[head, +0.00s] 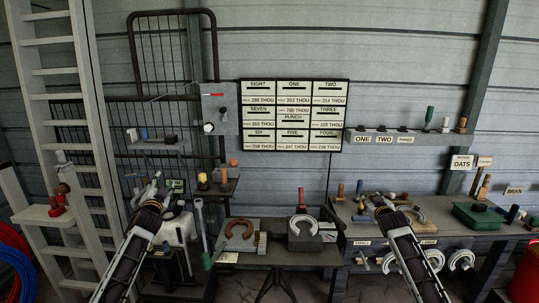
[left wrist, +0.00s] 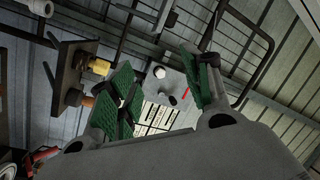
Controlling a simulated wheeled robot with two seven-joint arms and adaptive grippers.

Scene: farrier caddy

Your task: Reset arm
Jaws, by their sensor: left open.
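My left gripper (head: 152,186) is raised in front of the left part of the scene, near a small shelf. In the left wrist view its two green-padded fingers (left wrist: 165,88) stand apart with nothing between them. The grey wall box (left wrist: 172,90) with a knob shows beyond the gap. My right gripper (head: 374,203) is over the left part of the right-hand bench in the picture. It is too small and dark to tell whether its jaws are open, and I see no object clearly held.
A bench (head: 490,231) on the right bears tools and a green tray (head: 478,217). A brown horseshoe (head: 240,229) and a grey horseshoe (head: 303,226) are at the centre. A ladder (head: 58,97) stands left. A label board (head: 293,115) hangs on the wall. A red bucket (head: 526,278) is lower right.

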